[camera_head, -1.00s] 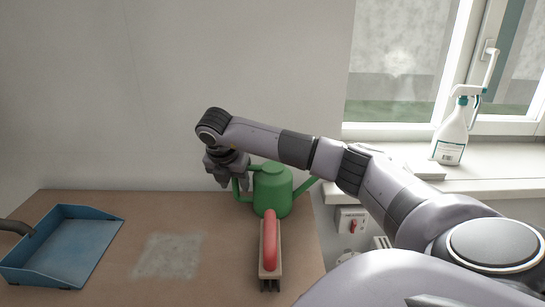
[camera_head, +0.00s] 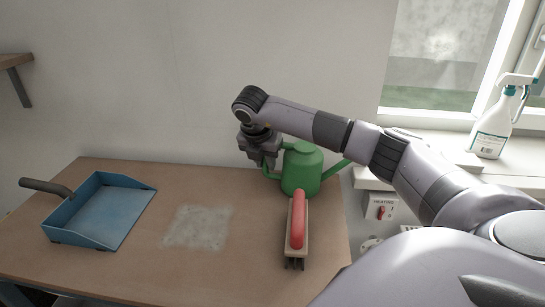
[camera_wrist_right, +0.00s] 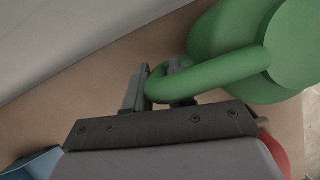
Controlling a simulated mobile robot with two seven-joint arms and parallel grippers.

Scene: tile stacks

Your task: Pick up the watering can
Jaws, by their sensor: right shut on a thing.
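The green watering can (camera_head: 301,172) stands at the back right of the brown table, its spout pointing right. My right gripper (camera_head: 264,162) reaches down at its left side, over the handle. In the right wrist view the fingers (camera_wrist_right: 157,88) are shut around the green handle (camera_wrist_right: 215,75), with the can's body (camera_wrist_right: 300,50) at the upper right. In the head view the can appears upright; I cannot tell whether its base is clear of the table. My left gripper is not in view.
A brush with a red handle (camera_head: 298,220) lies just in front of the can. A blue dustpan (camera_head: 105,213) lies on the left of the table (camera_head: 200,275). A dusty patch (camera_head: 198,227) lies between them. A spray bottle (camera_head: 493,130) stands on the windowsill at right.

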